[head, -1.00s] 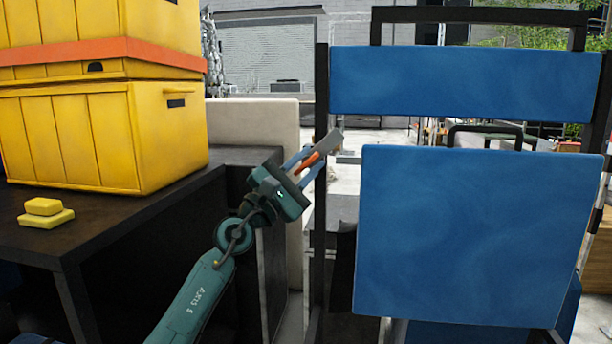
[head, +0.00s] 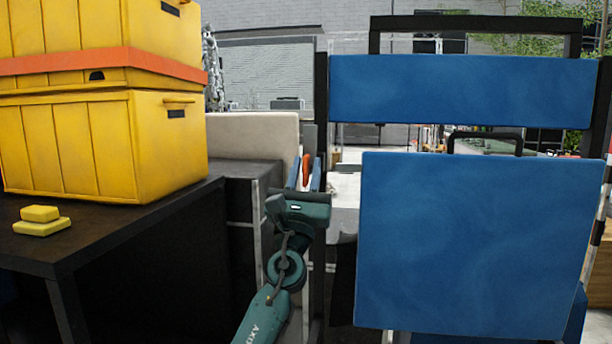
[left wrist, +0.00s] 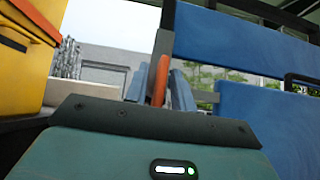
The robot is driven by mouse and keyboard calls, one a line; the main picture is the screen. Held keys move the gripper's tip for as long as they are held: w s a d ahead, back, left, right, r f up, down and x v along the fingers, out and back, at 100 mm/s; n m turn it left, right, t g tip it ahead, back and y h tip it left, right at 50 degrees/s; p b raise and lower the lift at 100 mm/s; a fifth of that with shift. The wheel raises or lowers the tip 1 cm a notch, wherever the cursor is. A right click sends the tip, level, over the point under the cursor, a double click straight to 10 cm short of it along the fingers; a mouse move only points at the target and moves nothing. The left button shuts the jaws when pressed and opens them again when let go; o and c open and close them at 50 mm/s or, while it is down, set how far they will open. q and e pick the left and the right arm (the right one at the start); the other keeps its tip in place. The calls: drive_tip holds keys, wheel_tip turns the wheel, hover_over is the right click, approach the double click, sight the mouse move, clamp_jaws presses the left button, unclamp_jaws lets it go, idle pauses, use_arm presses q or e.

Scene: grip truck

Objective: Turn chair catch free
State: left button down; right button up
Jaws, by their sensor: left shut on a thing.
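The folding chair shows its blue back panel (head: 460,90) and large blue seat panel (head: 470,245), with a dark frame post (head: 321,120) at its left. The orange catch (head: 306,166) stands about upright beside this post. My left gripper (head: 305,175) points upward with its blue-grey fingers on both sides of the catch, shut on it. In the left wrist view the orange catch (left wrist: 160,80) stands between the two fingers, its lower end hidden by the gripper body. My right gripper is not in view.
Stacked yellow boxes (head: 70,150) with an orange band stand on a dark table (head: 120,215) at the left. Small yellow blocks (head: 41,221) lie near its front edge. A pale panel (head: 250,135) stands behind. My left arm is in the narrow space between table and chair.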

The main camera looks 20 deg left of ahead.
use_arm(q)
drive_tip(key=shift+n+y, duration=0.7)
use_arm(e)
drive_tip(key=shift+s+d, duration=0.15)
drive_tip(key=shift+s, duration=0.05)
use_arm(q)
drive_tip(key=c, duration=1.5)
unclamp_jaws()
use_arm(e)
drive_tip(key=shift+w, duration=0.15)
use_arm(q)
drive_tip(key=shift+s+f, duration=0.25)
drive_tip(key=shift+f, duration=0.15)
drive_tip(key=shift+b+v, duration=1.45)
drive_tip(key=shift+v, duration=4.7)
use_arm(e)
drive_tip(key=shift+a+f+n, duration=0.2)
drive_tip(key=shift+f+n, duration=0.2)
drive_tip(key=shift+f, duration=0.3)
use_arm(q)
drive_tip(key=shift+s+d+r, duration=0.1)
drive_tip(key=shift+s+r, duration=0.05)
